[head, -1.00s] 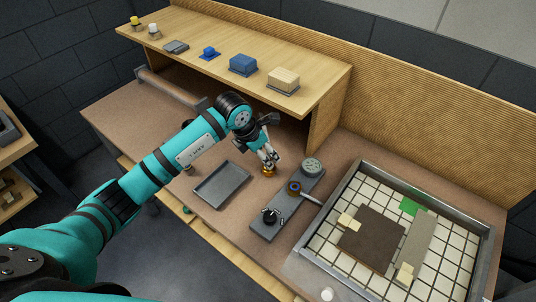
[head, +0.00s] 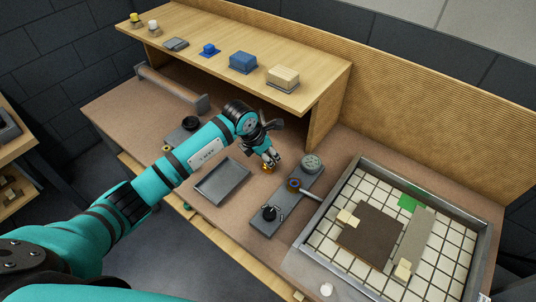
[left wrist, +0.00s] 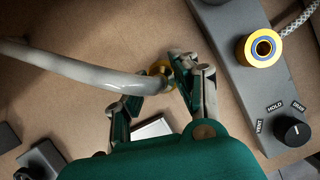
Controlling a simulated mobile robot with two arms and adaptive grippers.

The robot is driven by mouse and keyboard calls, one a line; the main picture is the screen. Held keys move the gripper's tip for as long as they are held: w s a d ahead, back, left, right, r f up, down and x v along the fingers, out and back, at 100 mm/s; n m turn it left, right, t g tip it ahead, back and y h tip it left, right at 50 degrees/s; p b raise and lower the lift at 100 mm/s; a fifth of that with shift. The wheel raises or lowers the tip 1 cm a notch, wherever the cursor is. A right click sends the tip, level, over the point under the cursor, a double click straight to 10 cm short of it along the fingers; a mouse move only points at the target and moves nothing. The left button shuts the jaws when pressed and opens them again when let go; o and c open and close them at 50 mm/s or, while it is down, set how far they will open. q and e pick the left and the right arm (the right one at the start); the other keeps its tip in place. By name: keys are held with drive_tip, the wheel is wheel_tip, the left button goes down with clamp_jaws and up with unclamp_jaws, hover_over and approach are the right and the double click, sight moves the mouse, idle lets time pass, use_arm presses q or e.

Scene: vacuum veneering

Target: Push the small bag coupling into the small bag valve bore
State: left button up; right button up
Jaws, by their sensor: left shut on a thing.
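My left gripper (head: 267,161) is shut on a small brass-yellow coupling (head: 267,168), above the brown bench between the grey tray and the valve panel. The coupling (left wrist: 158,68) also shows between the fingertips in the left wrist view, partly hidden by a finger and a pale hose (left wrist: 75,65). A yellow ring with a blue inner ring and a dark bore (left wrist: 262,48) sits on the grey panel (left wrist: 238,75), to the right of and apart from the gripper. I cannot tell whether this is the small bag valve bore. My right gripper is not in view.
The panel carries a black knob (left wrist: 292,132) marked VENT, HOLD and DRAW, and a round grey fitting (head: 312,163). A grey tray (head: 207,197) lies left of it. A metal-framed tiled bed (head: 486,250) stands right. A shelf (head: 215,42) holds several blocks behind.

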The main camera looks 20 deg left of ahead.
sight(268, 153)
use_arm(q)
clamp_jaws()
drive_tip(key=shift+o, duration=1.4)
unclamp_jaws()
clamp_jaws()
drive_tip(key=shift+r, duration=0.15)
drive_tip(key=shift+w+r+p, duration=0.1)
drive_tip(key=shift+r+p, duration=0.5)
drive_tip(key=shift+r, duration=0.25)
drive_tip(key=shift+r+p, duration=0.55)
drive_tip(key=shift+r, duration=0.4)
